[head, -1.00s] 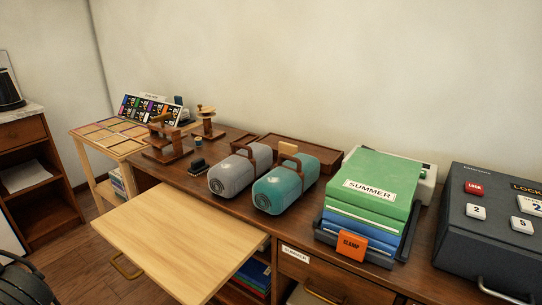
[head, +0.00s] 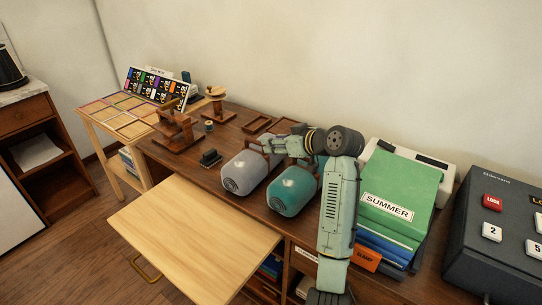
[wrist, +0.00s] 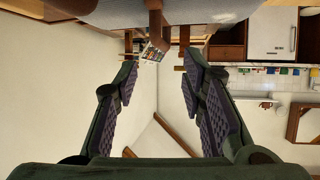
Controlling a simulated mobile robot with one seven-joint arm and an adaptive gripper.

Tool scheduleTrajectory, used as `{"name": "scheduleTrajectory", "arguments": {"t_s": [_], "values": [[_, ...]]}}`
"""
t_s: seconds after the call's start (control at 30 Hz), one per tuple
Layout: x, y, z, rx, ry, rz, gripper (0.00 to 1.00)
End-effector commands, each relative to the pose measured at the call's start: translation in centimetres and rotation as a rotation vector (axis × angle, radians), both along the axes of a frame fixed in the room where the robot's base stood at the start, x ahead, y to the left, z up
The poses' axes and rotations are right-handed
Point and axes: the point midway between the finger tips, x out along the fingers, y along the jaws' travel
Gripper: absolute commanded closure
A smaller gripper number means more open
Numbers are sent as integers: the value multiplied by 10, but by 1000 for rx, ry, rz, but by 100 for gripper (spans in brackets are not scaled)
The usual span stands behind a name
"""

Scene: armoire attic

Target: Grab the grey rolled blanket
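The grey rolled blanket (head: 243,174) lies on the brown desk with a brown strap and carry handle. A teal rolled blanket (head: 292,192) lies just to its right. My arm reaches over the teal roll, and my gripper (head: 270,144) is at the upper right of the grey roll, near its handle. In the wrist view my gripper (wrist: 159,72) is open with nothing between its fingers. The grey roll (wrist: 225,30) fills the top of that view, with its brown strap (wrist: 155,22) ahead between the fingertips. I cannot tell whether a finger touches the handle.
A green "SUMMER" stack (head: 395,200) in a tray stands right of my arm, with a dark keypad box (head: 500,235) beyond it. Wooden stands (head: 177,132) and a small black brush-like item (head: 210,158) are to the left. A pale pull-out board (head: 195,235) is clear.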

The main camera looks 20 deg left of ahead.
Motion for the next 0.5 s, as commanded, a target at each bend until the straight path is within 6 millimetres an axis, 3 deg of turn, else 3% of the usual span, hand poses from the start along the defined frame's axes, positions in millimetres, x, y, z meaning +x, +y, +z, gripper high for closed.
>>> {"name": "scheduleTrajectory", "arguments": {"t_s": [0.2, 0.5], "values": [[15, 28, -18, -2, 2, 4, 63], [28, 50, -29, -3, 0, 2, 63]]}}
